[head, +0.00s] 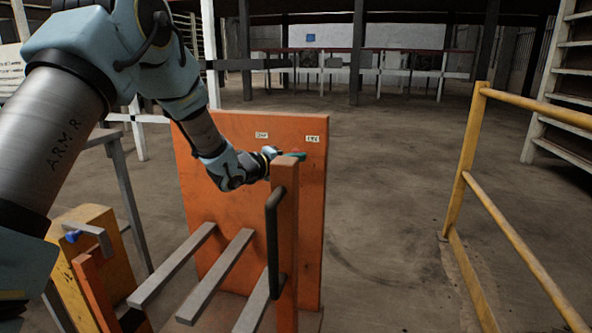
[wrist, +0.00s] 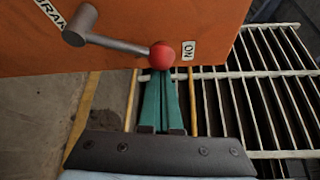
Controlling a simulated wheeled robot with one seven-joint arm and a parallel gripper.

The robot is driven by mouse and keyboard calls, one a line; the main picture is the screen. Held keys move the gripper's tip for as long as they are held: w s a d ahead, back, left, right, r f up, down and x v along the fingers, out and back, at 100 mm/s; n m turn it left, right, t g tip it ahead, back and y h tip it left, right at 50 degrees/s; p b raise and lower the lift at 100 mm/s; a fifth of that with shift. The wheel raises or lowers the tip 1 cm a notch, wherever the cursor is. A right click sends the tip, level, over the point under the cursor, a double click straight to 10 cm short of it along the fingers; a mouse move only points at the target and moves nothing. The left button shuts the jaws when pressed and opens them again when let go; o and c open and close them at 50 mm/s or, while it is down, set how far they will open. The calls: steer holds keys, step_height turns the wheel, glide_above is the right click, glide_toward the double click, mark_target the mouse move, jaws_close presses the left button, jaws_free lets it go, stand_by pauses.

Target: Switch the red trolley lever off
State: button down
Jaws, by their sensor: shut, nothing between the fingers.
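The lever (wrist: 110,43) shows in the wrist view as a grey rod with a round red knob (wrist: 162,56) at its end. It comes off a thick grey pivot on the orange panel (wrist: 215,30), and its knob lies next to an ON label (wrist: 188,51). My gripper (wrist: 161,74) is shut and empty, its teal fingertips right at the knob's lower edge; I cannot tell whether they touch. In the head view my gripper (head: 299,156) is in front of the upper part of the orange panel (head: 230,150), and the lever is mostly hidden there.
An orange post (head: 287,220) with a black handle (head: 272,240) stands just below my gripper. Grey bars (head: 218,275) stick out from the trolley. A yellow cart (head: 110,250) is at left, and a yellow railing (head: 463,190) at right. The floor (head: 390,220) between trolley and railing is clear.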

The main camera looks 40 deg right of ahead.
steer(key=w+a+n+t+h+b, duration=0.4)
steer(key=w+n+b, duration=0.4)
steer(key=n+b, duration=0.6)
steer(key=shift+w+a+h+b, duration=0.3)
steer(key=shift+a+h+b, duration=0.45)
steer(key=shift+b, duration=0.2)
steer(key=shift+r+t, duration=0.1)
steer(key=shift+t, duration=0.3)
steer(key=shift+r, duration=0.1)
